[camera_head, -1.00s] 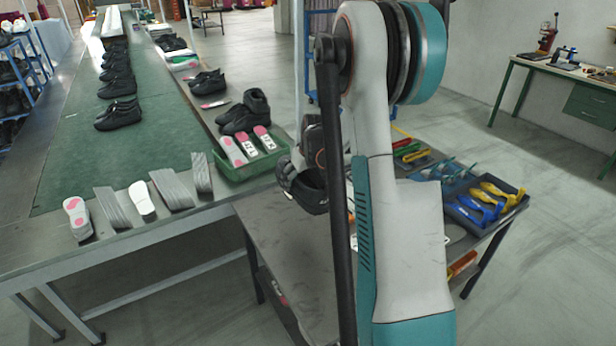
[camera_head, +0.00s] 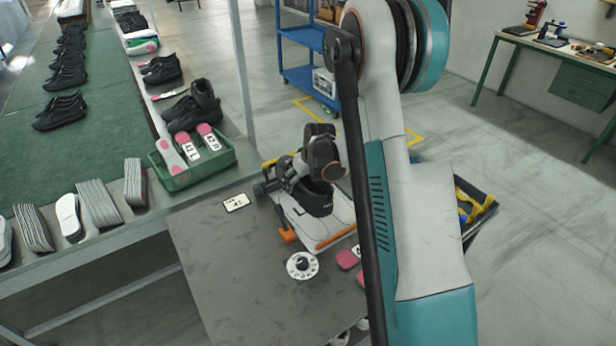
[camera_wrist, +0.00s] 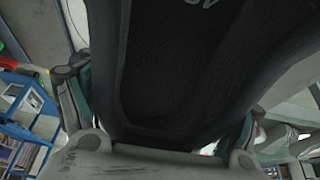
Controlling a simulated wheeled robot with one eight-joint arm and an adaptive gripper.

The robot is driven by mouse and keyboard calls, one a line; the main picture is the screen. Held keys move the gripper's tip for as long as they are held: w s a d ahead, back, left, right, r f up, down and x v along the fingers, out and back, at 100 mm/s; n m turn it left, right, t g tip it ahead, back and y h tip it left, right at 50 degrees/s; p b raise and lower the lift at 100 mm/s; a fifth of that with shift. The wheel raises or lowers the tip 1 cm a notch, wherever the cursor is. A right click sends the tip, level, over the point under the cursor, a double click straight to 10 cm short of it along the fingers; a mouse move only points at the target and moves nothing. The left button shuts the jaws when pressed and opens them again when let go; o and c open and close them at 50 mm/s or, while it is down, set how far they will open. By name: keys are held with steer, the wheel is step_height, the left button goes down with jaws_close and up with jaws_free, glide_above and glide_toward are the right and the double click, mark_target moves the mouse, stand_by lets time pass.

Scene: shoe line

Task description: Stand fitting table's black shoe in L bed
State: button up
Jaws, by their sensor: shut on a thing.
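My gripper (camera_head: 298,180) is shut on a black shoe (camera_head: 314,201), partly hidden by my arm. In the wrist view the black shoe (camera_wrist: 170,75) fills the middle, with a finger on each side, so its surroundings are hidden there. The head view shows the shoe over the far part of the grey fitting table (camera_head: 225,270), above or in front of a white fixture with orange parts (camera_head: 335,235). I cannot tell whether the shoe touches it. No L mark on a bed is readable.
A white round dial (camera_head: 302,266), pink pieces (camera_head: 347,259) and a small card (camera_head: 236,203) lie on the fitting table. A green crate with insoles (camera_head: 215,170) stands on the line to the left. A dark tray (camera_head: 478,215) is at right. The table's left front is clear.

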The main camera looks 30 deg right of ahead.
steer(key=shift+a+f+b, duration=0.1)
steer(key=shift+f+b, duration=1.95)
steer(key=shift+f, duration=2)
steer(key=shift+f+b, duration=1.6)
steer(key=shift+f, duration=0.1)
steer(key=o, duration=1.3)
steer(key=shift+r+p, duration=2.55)
steer(key=shift+r, duration=2.5)
